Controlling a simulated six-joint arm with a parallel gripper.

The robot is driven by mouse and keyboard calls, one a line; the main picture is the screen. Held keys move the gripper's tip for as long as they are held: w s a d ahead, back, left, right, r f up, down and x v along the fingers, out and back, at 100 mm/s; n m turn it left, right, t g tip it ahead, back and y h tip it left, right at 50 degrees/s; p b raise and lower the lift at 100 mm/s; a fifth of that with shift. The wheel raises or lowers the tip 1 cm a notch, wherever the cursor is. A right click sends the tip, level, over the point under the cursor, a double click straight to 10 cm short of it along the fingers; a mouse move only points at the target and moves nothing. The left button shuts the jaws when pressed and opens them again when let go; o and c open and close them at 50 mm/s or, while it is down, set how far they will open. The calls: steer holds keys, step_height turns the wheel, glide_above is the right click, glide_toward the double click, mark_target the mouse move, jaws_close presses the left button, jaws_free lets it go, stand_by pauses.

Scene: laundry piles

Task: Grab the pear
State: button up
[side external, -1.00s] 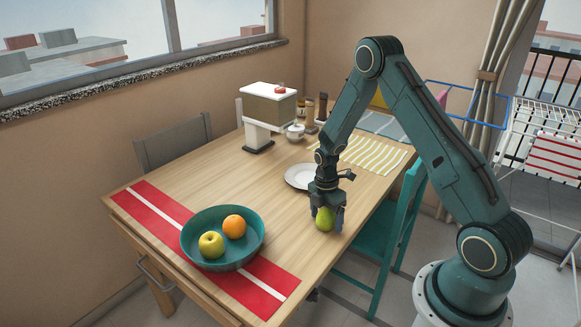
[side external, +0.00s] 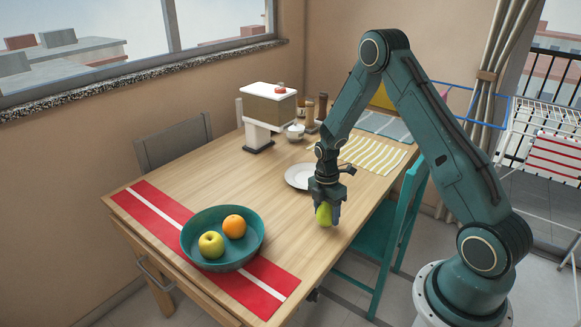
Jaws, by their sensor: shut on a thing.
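The green pear (side external: 323,215) is between the fingers of my gripper (side external: 327,211), near the right edge of the wooden table. My gripper points down and is shut on the pear. The pear appears slightly above the table top, though the gap is hard to judge from this side. One finger hides part of the pear's right side.
A teal bowl (side external: 196,255) with a yellow apple (side external: 211,244) and an orange (side external: 234,225) stands on a red runner (side external: 262,295). A white plate (side external: 297,178) lies just behind my gripper. A dispenser (side external: 268,105) and jars stand farther back. The table's middle (side external: 215,180) is clear.

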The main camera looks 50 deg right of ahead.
step_height(320, 180, up, 18)
steer(key=shift+r, duration=0.15)
stand_by(0.4)
steer(key=shift+w+d, duration=0.1)
stand_by(0.5)
